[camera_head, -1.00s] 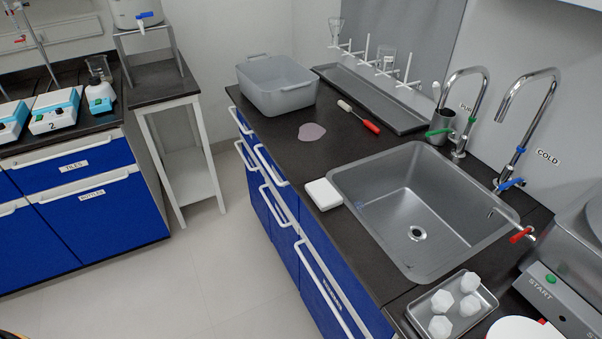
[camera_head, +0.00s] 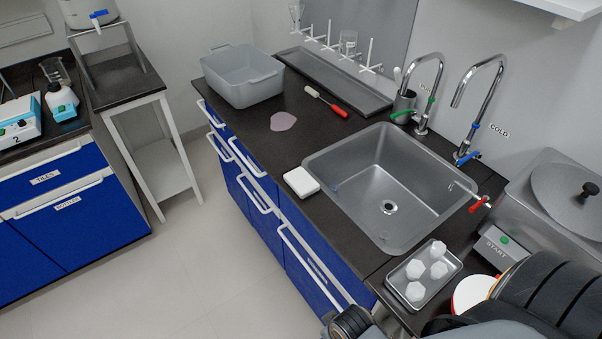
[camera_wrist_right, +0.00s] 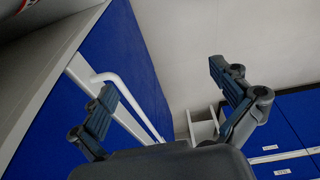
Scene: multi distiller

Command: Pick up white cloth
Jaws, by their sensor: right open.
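The white cloth (camera_head: 301,182) is a small folded square. It lies flat on the dark counter, left of the sink and close to the counter's front edge. My right arm enters the head view at the bottom right; its fingertips do not show clearly there. In the right wrist view my right gripper (camera_wrist_right: 165,103) is open, its two fingers wide apart with nothing between them. That view shows blue cabinet fronts and a handle beyond the fingers, and not the cloth. My left gripper is in neither view.
The sink (camera_head: 345,213) lies right of the cloth. A metal tray (camera_head: 399,295) with several white lumps is near my right arm. A pinkish puddle (camera_head: 283,121), a red-handled brush (camera_head: 326,100) and a grey basin (camera_head: 240,88) are farther back. Drawer handles jut from the blue front.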

